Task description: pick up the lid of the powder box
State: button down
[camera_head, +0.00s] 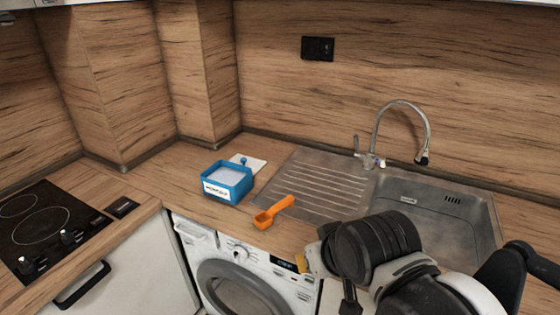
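The powder box (228,193) is a blue, square box with a white label on its front. It stands on the wooden counter left of the sink, and a pale surface shows inside its blue rim. A flat white piece (257,164) with a small blue knob lies just behind it, partly hidden by the box; it looks like the lid. My gripper (328,262) is at the lower right, in front of the counter and well apart from the box and lid. My arm covers much of it, and its finger opening is not clear.
An orange scoop (274,212) lies on the counter between the box and my arm. The steel sink (440,222) with its ribbed drainboard (318,182) and tall faucet (428,125) is on the right. A black hob (40,232) is at left. A washing machine (245,280) stands below.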

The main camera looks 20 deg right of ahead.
aim_at(257, 164)
jog(key=i+j+z, duration=0.45)
jog(key=j, duration=0.15)
jog(key=i+j+z, duration=0.4)
jog(key=j, duration=0.25)
jog(key=j+z, duration=0.2)
jog(key=j, duration=0.2)
jog(key=i+j+z, duration=0.1)
jog(key=j+z, duration=0.15)
jog(key=j, duration=0.15)
jog(key=j+z, duration=0.2)
jog(key=j, duration=0.2)
jog(key=i, duration=0.05)
